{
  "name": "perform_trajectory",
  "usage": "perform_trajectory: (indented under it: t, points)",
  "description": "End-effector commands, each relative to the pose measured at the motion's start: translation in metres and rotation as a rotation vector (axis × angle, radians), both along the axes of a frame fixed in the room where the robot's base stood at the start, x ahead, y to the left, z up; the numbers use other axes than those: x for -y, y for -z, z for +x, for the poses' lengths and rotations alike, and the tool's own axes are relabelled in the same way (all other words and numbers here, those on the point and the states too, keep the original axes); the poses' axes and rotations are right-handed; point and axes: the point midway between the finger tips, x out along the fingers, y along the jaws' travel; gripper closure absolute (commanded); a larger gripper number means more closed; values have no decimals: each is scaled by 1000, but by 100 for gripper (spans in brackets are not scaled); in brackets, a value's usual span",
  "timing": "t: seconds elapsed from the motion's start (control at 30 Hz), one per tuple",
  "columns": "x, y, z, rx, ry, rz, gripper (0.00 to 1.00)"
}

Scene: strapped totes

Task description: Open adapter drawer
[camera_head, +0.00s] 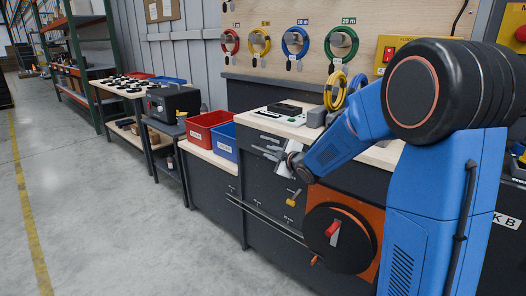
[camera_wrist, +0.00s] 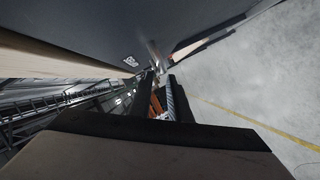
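The dark cabinet (camera_head: 258,185) under the workbench has drawer fronts with pale handles. I cannot read which one is the adapter drawer. My gripper (camera_head: 270,152) is in front of the upper drawer fronts and hides part of them. In the wrist view my gripper (camera_wrist: 161,88) shows two dark fingers with a gap between them, through which something orange shows. A dark front with a small white label (camera_wrist: 130,61) is close above the fingertips. A pale metal piece (camera_wrist: 153,50) is near the tips; I cannot tell whether they touch it. No drawer visibly stands open.
A red bin (camera_head: 207,130) and a blue bin (camera_head: 224,142) stand left of the worktop. An orange panel with a black reel (camera_head: 340,238) is low at right. Coloured cable loops (camera_head: 295,42) hang on the wall board. The floor (camera_head: 110,190) at left is clear.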

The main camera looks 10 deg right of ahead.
Motion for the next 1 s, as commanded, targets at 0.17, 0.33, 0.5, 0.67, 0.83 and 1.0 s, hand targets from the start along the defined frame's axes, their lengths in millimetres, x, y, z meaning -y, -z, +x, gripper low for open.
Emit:
perform_trajectory:
  t: [0.17, 0.33, 0.5, 0.67, 0.83, 1.0]
  points:
    - [-9, 7, 27, -1, -1, -1, 83]
    - [-15, 11, 47, -1, 1, 1, 83]
    - [-18, 14, 58, 0, 1, 0, 83]
    - [-19, 14, 61, 0, 1, -1, 83]
    - [-19, 14, 61, 0, 1, 0, 83]
    - [-19, 14, 61, 0, 1, 0, 100]
